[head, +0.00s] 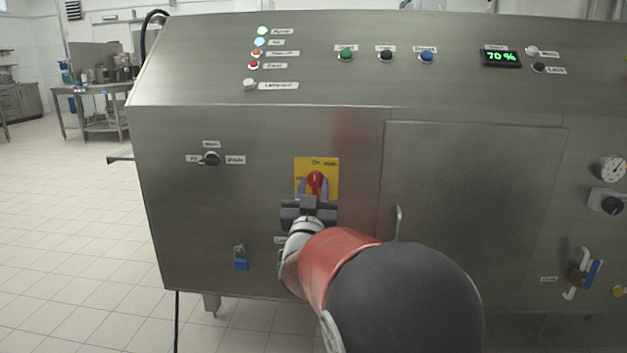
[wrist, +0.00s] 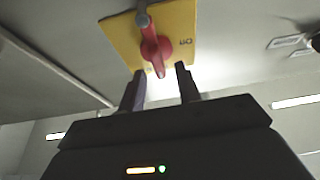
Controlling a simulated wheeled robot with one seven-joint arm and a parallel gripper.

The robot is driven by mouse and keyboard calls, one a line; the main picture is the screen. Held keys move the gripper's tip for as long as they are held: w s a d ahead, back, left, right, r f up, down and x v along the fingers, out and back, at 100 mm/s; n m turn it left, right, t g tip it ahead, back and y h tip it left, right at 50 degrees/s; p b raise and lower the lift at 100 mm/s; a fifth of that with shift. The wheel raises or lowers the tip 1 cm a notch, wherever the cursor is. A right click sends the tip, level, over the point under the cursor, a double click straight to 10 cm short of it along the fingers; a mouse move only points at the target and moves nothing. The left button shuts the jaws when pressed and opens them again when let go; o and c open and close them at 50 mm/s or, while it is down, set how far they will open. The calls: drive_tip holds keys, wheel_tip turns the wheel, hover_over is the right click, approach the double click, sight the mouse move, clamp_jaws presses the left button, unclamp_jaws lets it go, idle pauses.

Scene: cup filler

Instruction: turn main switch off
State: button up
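The main switch is a red rotary handle (head: 315,182) on a yellow plate (head: 330,163), mounted on the steel front of the machine. In the wrist view the red handle (wrist: 154,46) stands out from the yellow plate (wrist: 182,22), with a grey piece at its upper end. My gripper (head: 314,188) is at the plate, its fingers on either side of the red handle in the head view. In the wrist view my gripper (wrist: 160,75) has its two fingers apart, with the handle's tip just beyond and between them. Contact is not visible. The gripper hides the plate's lower part.
A small black selector (head: 211,159) is to the left and a blue padlock (head: 241,264) hangs lower left. A door handle (head: 398,222) sticks out right of my arm. Buttons and a green display (head: 501,57) are on the sloped panel above. The floor at left is free.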

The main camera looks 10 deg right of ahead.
drive_tip(key=shift+x, duration=1.05)
drive_tip(key=shift+c, duration=0.4)
clamp_jaws()
